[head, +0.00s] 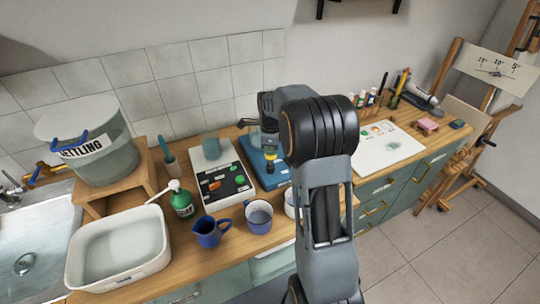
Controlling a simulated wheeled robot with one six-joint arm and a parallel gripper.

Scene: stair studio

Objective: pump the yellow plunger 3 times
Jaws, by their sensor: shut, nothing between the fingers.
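The yellow plunger (270,156) shows as a small yellow patch above the blue base (274,173) behind the middle of the counter. Much of it and the right part of the base are hidden by my arm. My gripper (267,139) is shut and empty, pointing down right over the yellow patch. I cannot tell whether the fingertips touch the plunger or how far down it is.
Left of the base are a panel with coloured pieces (222,180), a green bottle (182,200), a blue jug (209,232), a mug (258,216) and a white basin (118,248). A white board (385,148) lies right.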

